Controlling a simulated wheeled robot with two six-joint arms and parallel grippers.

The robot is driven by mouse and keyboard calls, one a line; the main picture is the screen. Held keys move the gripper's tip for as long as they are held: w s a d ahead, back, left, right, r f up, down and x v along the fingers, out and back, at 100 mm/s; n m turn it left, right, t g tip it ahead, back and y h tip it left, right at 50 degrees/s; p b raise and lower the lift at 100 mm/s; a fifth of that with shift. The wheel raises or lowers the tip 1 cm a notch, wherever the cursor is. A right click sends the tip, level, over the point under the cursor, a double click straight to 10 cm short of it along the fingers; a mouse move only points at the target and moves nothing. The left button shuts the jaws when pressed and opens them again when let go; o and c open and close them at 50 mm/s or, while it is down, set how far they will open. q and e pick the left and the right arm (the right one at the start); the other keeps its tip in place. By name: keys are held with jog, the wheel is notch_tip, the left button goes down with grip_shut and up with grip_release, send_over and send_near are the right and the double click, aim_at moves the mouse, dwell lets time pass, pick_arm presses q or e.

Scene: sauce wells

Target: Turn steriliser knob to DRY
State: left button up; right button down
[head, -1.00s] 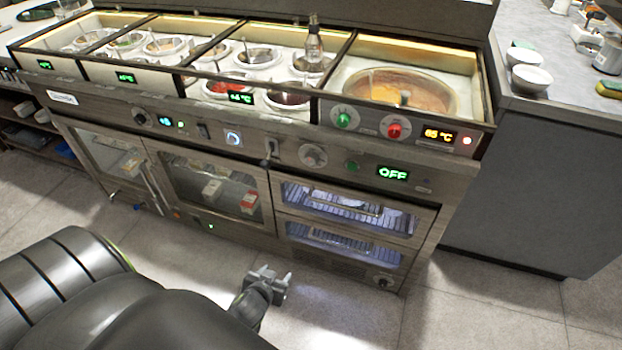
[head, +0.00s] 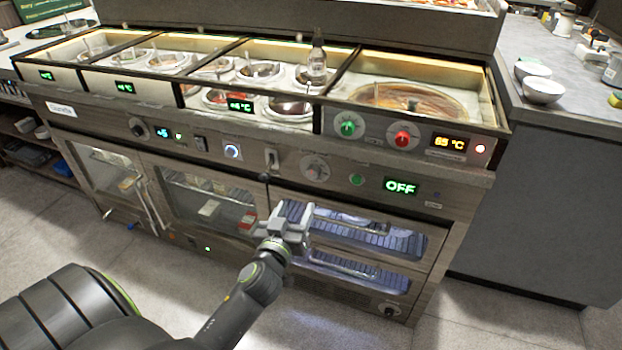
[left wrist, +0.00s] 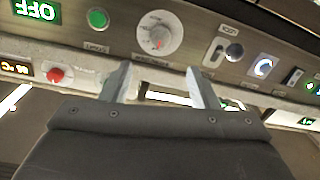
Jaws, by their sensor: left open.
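The steriliser knob (head: 315,168) is a round silvery dial on the front panel, left of a green display reading OFF (head: 401,187). In the left wrist view, where the picture is upside down, the knob (left wrist: 159,35) shows with a red mark on its face, and the OFF display (left wrist: 37,9) is at the top left. My left gripper (head: 293,218) is open and empty, below the knob and slightly left, in front of the lower cabinet. In the left wrist view its two fingers (left wrist: 160,82) point toward the knob, apart from it. My right gripper is not in view.
A green button (head: 357,180) sits between knob and display. A lock lever (head: 271,159) is left of the knob. Green (head: 348,127) and red (head: 402,138) knobs are above. Lit drawers with bar handles (head: 350,236) lie below. Floor in front is clear.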

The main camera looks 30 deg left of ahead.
aim_at(312, 175)
pick_arm(q)
jog(key=x, duration=1.2)
jog(key=shift+w, duration=0.25)
jog(key=c, duration=1)
